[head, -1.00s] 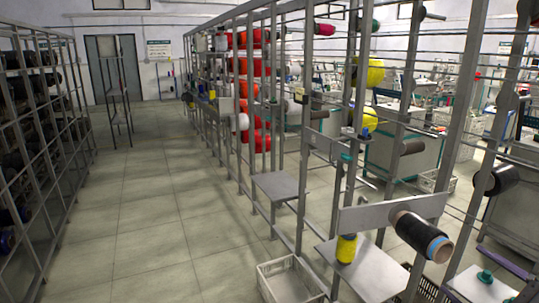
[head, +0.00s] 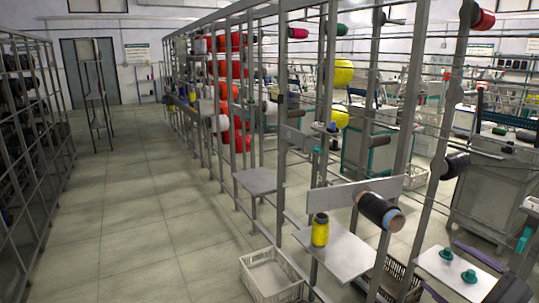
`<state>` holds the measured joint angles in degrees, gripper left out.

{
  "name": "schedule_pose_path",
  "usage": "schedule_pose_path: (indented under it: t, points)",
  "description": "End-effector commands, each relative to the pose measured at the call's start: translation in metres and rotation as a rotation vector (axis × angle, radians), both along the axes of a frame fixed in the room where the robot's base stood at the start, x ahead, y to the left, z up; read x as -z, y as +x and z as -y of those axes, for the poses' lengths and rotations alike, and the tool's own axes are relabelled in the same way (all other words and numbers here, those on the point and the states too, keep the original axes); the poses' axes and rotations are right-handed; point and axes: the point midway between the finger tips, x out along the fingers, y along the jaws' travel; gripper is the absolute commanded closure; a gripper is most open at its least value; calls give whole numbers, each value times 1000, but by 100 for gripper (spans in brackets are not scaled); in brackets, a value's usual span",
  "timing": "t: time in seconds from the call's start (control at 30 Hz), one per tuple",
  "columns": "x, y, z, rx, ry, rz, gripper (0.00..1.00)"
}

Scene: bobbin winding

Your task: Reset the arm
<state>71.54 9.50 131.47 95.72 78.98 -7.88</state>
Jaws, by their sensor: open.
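My arm and gripper do not show in the head view. A yellow bobbin (head: 320,232) stands upright on a grey shelf plate (head: 345,262) of the metal frame. A black bobbin (head: 378,210) with a blue-ringed end sits sideways on a grey crossbar plate (head: 345,193), just right of and above the yellow one. Two green knob-like pieces (head: 446,253) (head: 468,276) rest on a white plate at the lower right.
A long metal frame (head: 284,130) with red and yellow bobbins runs down the middle. A dark bobbin rack (head: 35,150) stands left. A tiled aisle (head: 140,200) between them is clear. A white crate (head: 272,280) sits on the floor near the frame. Machines stand right.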

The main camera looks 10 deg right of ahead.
Motion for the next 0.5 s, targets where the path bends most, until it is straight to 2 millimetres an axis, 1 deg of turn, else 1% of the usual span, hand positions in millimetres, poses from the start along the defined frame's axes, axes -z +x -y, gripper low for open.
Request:
schedule_pose_path:
  t: [0.1,0.37,0.5]
  points:
    - [0,2,-3,-9,-3,-3,11]
    - [1,16,-45,-120,-53,-57,11]
    - [2,22,-72,-192,-90,-94,11]
